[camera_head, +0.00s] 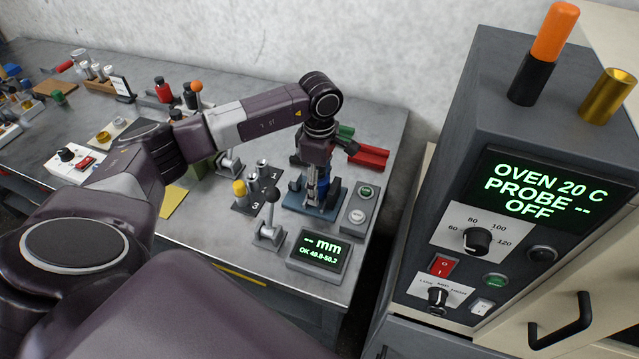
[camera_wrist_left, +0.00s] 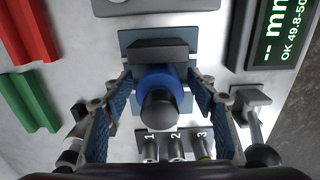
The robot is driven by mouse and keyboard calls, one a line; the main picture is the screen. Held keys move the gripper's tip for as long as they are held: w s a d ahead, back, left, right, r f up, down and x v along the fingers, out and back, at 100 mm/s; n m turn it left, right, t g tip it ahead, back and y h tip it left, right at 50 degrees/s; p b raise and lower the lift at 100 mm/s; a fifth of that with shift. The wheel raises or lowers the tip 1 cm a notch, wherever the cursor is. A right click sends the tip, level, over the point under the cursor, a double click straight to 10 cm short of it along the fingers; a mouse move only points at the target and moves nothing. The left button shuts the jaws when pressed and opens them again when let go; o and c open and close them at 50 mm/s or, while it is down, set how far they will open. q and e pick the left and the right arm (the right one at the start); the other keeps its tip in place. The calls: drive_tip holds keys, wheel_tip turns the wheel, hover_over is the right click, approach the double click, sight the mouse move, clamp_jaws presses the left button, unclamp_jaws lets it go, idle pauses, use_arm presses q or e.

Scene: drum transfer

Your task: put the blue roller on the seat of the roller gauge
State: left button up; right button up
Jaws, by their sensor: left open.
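The roller gauge (camera_head: 330,208) has a blue base and dark blocks, and it stands near the right end of the bench. The blue roller (camera_head: 322,184) is upright over the gauge's middle, partly hidden by my left gripper (camera_head: 318,178). In the left wrist view the blue roller (camera_wrist_left: 181,76) with its dark round top lies between the open fingers of my left gripper (camera_wrist_left: 160,112), in front of a dark block of the gauge (camera_wrist_left: 130,40). The roller's underside is hidden, so its contact with the seat cannot be seen. My right gripper is not in view.
A numbered rack (camera_head: 246,206) with several pegs, one yellow-topped, stands left of the gauge. A lever (camera_head: 270,220), a display reading "-- mm" (camera_head: 319,253) and a button box (camera_head: 359,210) are close by. Red (camera_head: 368,157) and green blocks lie behind. An oven panel (camera_head: 500,200) rises at right.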

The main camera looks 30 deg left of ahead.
use_arm(q)
drive_tip(key=shift+w+r+b, duration=0.1)
drive_tip(key=shift+r+b, duration=0.2)
drive_tip(key=shift+r, duration=0.15)
wheel_tip(320, 180, up, 10)
drive_tip(key=b, duration=0.3)
drive_tip(key=shift+r, duration=0.65)
